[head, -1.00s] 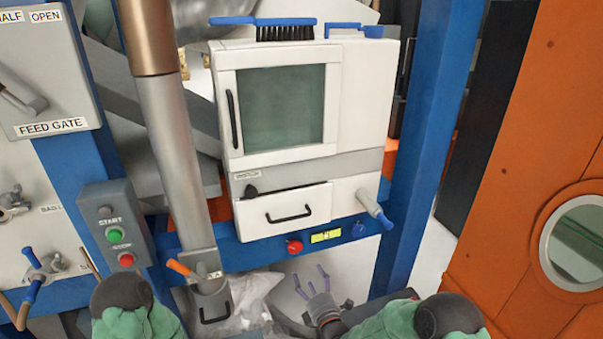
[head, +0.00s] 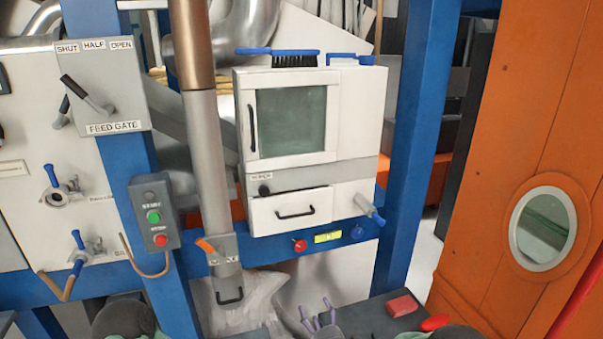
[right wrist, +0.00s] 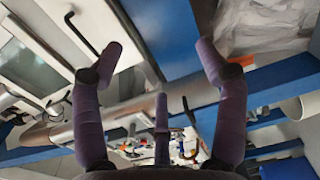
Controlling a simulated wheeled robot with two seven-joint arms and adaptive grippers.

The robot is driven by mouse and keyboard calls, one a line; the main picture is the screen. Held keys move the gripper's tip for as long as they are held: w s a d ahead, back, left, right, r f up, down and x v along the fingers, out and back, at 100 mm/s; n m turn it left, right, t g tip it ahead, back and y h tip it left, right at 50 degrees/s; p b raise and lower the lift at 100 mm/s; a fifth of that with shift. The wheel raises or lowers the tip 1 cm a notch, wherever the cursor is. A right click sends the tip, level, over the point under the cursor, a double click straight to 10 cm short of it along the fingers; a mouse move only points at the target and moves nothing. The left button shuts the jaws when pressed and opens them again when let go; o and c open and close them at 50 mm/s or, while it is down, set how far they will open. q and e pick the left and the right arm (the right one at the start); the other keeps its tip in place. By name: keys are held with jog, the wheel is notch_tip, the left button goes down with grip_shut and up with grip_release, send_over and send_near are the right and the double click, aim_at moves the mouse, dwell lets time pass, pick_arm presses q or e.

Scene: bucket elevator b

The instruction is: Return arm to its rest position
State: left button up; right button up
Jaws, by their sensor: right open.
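My right gripper (head: 318,316) is at the bottom middle of the head view, its purple fingers pointing up. In the right wrist view its fingers (right wrist: 160,65) are spread wide with nothing between them. It is below the white cabinet (head: 362,112) and touches nothing that I can see. My left gripper is not in view; only the dark round joint of an arm shows at the lower left.
The grey pipe (head: 207,165) and a clear plastic bag (head: 248,300) are left of the right gripper. A blue post (head: 416,130) and an orange door (head: 510,100) stand to the right. A red box (head: 403,305) lies on a dark surface at lower right. The start panel (head: 155,215) is at left.

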jog(key=s+d+f+m+g+h+p, duration=0.15)
jog(key=s+f+m+g, duration=0.25)
jog(key=s+f+m, duration=0.4)
jog(key=s+d+f+m+g, duration=0.3)
jog(key=s+f+m+g, duration=0.15)
jog(key=f, duration=0.45)
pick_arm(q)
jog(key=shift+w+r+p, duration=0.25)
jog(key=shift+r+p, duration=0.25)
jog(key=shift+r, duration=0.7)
pick_arm(e)
jog(key=s+f+m+g, duration=0.2)
jog(key=s+m+g, duration=0.2)
jog(key=s, duration=0.5)
jog(key=s+d+f+m+g, duration=0.1)
jog(key=s+f+m+g, duration=0.2)
jog(key=s+m, duration=0.5)
jog(key=shift+s+m+g, duration=0.35)
jog(key=shift+s+g, duration=0.1)
jog(key=shift+s, duration=0.8)
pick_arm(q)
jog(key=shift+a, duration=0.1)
pick_arm(e)
jog(key=shift+w, duration=0.1)
